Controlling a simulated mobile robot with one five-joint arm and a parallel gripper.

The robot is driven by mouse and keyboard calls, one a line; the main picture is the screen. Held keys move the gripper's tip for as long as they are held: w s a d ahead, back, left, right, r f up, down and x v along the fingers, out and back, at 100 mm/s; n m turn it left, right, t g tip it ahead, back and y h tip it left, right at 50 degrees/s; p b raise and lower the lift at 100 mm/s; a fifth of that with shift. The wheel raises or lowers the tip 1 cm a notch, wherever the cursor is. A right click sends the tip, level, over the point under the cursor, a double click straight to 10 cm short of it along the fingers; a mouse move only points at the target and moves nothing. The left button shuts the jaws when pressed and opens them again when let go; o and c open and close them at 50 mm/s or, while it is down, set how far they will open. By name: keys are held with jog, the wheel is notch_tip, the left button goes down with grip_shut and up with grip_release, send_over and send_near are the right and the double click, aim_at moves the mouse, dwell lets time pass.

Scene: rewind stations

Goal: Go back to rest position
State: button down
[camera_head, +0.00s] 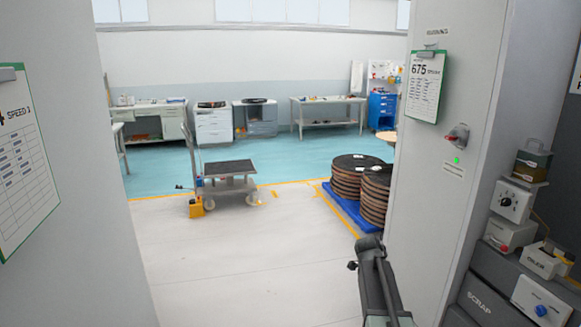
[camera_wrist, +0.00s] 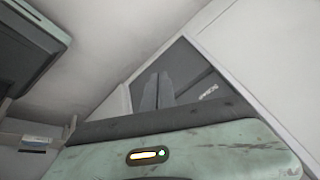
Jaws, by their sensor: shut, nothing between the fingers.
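My gripper (camera_wrist: 156,91) shows in the wrist view as two grey fingers side by side, pointing up, shut and empty. They rise behind the dark edge of a worn pale green surface with a small yellow light, which covers the lower part of that view. In the head view my dark arm (camera_head: 379,283) stands at the lower middle right, close to the tall grey cabinet (camera_head: 459,80). The fingers cannot be made out in the head view.
A grey panel with a chart (camera_head: 25,160) borders the left. Stacked brown reels (camera_head: 360,183) stand on a blue pallet (camera_head: 345,208) ahead. A cart (camera_head: 229,168) stands left of them. The pale floor between is clear.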

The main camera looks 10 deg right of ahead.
jog(key=s+a+n+y, duration=0.1)
jog(key=s+a+n, duration=0.3)
jog(key=a+n, duration=0.3)
jog(key=s+a+n+y+p, duration=0.1)
jog(key=s+a+n, duration=0.4)
jog(key=a, duration=0.5)
jog(key=s+a+r+n+y+p, duration=0.1)
jog(key=s+a+n+y, duration=0.2)
jog(key=s+a+n, duration=0.2)
jog(key=a+n, duration=0.3)
jog(key=n, duration=0.2)
jog(key=shift+a+g, duration=0.3)
jog(key=shift+a, duration=0.05)
jog(key=shift+s, duration=0.1)
